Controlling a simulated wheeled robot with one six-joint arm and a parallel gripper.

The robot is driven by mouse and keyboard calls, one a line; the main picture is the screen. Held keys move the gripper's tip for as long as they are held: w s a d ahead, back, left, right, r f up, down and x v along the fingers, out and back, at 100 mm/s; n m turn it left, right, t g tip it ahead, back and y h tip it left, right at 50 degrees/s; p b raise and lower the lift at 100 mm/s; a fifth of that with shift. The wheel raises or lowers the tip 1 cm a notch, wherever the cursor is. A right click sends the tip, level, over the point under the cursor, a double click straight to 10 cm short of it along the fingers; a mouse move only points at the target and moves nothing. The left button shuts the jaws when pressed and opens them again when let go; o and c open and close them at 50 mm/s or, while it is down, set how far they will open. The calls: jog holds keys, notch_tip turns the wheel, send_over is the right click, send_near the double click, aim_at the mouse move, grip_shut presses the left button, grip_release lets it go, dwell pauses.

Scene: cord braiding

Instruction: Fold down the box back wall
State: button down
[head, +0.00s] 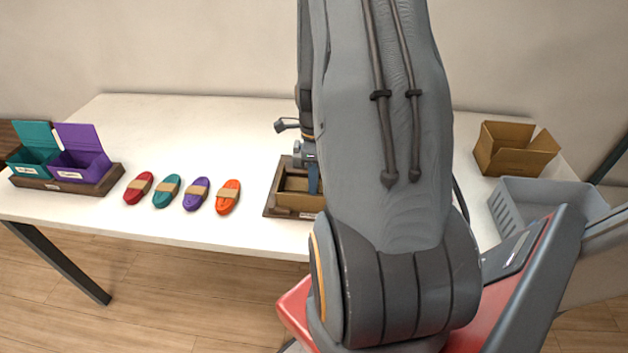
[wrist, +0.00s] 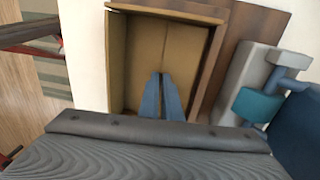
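A brown cardboard box (head: 297,200) sits on a dark wooden base (head: 270,208) at the table's front edge. My arm hides its right side in the head view. In the wrist view I look down into the open, empty-looking box (wrist: 135,60), with its walls standing around a bare floor. My gripper (head: 314,184) points down over the box. Its two blue fingers (wrist: 161,76) lie close together in the wrist view and hold nothing visible. I cannot tell whether they touch a wall.
Red, teal, purple and orange cord bundles (head: 228,197) lie left of the box. Teal and purple open boxes (head: 82,160) stand in a wooden holder at far left. An open cardboard box (head: 512,158) and grey bin (head: 545,200) are at right. The table's back middle is clear.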

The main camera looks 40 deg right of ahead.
jog(key=shift+s+a+r+p, duration=0.1)
jog(key=shift+s+r+p, duration=0.05)
jog(key=shift+r+p, duration=0.65)
notch_tip(320, 180, up, 13)
jog(key=shift+a+b, duration=0.15)
jog(key=shift+b, duration=0.15)
jog(key=shift+f, duration=0.1)
jog(key=s+a+n+t+h+b, duration=0.1)
jog(key=s+a+n+t+b, duration=0.1)
jog(key=a+n, duration=2.1)
jog(key=n, duration=0.4)
jog(key=shift+a+n, duration=0.4)
jog(key=shift+f, duration=0.1)
